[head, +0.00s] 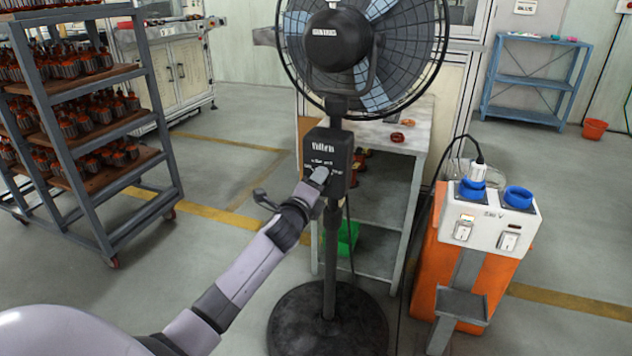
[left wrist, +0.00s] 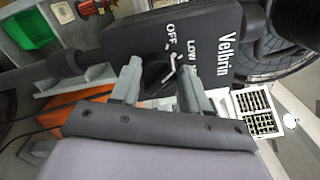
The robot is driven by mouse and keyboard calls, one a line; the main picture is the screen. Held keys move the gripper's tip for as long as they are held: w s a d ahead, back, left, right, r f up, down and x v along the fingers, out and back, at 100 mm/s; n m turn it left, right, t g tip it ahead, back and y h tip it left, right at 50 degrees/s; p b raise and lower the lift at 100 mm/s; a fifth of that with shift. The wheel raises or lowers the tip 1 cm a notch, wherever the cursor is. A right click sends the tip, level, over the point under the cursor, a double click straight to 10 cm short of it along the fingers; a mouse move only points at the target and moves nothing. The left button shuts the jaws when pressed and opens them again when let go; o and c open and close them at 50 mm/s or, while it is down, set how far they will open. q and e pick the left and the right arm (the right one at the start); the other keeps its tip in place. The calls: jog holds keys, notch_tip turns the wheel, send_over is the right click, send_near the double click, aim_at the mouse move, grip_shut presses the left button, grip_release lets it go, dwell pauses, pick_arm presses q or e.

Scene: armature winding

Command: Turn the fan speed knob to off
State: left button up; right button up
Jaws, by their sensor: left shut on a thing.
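The pedestal fan (head: 365,45) stands ahead of me on a round black base, with a black control box (head: 327,150) on its pole. My left gripper (head: 320,176) is at the front of this box and covers the knob in the head view. In the left wrist view the dark fan speed knob (left wrist: 157,74) sits between the two grey fingers of my left gripper (left wrist: 160,80), which are shut on it. The printed words OFF and LOW show on the box (left wrist: 205,40) just beyond the knob. The knob's exact pointing is hard to tell. My right gripper is in neither view.
A rack (head: 100,190) of wound armatures stands at the left. An orange stand (head: 455,262) with a white socket box (head: 487,222) is right of the fan. A shelf table (head: 375,210) with a green bin (head: 347,237) stands behind the pole.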

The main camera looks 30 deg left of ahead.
pick_arm(q)
jog(key=shift+f+n, duration=0.15)
jog(key=shift+n, duration=2.05)
jog(key=shift+p, duration=0.3)
jog(key=o, duration=1)
jog(key=shift+p+v, duration=0.55)
jog(key=shift+v, duration=3.05)
